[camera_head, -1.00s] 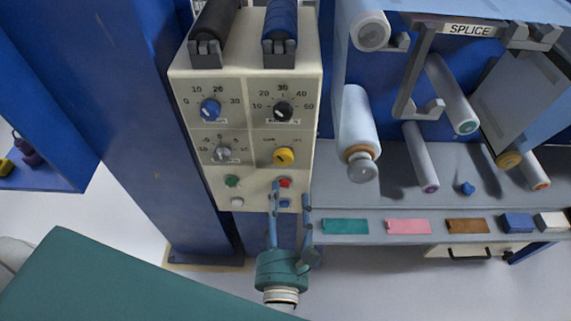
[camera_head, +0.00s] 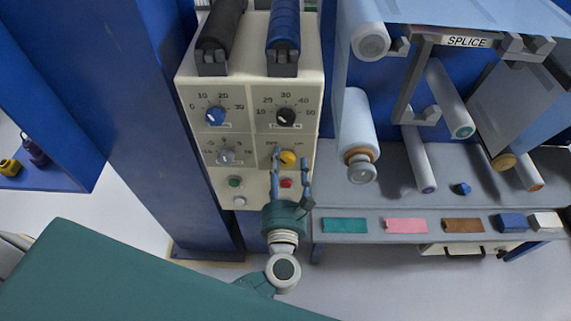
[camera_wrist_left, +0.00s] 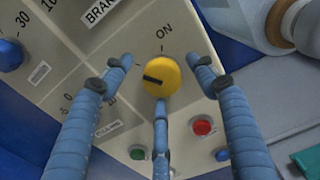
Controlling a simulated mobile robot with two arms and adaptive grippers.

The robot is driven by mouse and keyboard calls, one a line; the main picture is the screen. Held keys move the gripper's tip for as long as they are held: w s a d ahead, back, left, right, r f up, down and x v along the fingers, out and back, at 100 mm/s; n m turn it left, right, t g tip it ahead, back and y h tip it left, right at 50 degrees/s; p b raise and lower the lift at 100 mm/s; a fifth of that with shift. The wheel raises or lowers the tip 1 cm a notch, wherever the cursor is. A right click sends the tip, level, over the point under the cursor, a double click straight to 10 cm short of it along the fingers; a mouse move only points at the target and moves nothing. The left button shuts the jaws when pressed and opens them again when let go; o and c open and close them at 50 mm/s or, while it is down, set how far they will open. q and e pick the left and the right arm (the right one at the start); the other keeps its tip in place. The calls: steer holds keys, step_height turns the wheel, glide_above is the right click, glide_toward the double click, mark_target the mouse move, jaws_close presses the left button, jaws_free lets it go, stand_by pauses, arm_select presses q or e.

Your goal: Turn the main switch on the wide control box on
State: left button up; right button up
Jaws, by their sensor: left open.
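The wide control box (camera_head: 250,120) is a cream panel on the blue frame. Its yellow main switch knob (camera_head: 288,158) shows at the lower right of the panel. In the left wrist view the yellow knob (camera_wrist_left: 160,75) has a black mark pointing left, away from the ON label (camera_wrist_left: 163,33) above it. My left gripper (camera_head: 290,168) is open, its blue fingers spread around the knob in the picture, one on each side and a third below. I cannot tell whether any finger touches the knob. My right gripper is not in view.
A green button (camera_wrist_left: 138,152) and a red button (camera_wrist_left: 203,126) sit below the knob. A blue dial (camera_head: 215,116), a black dial (camera_head: 285,117) and a grey dial (camera_head: 226,156) are nearby. Rollers and a grey shelf (camera_head: 390,228) with coloured pieces stand to the right.

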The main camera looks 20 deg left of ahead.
arm_select(q)
steer(key=shift+c, duration=0.5)
steer(key=c, duration=1)
steer(key=shift+r, duration=0.1)
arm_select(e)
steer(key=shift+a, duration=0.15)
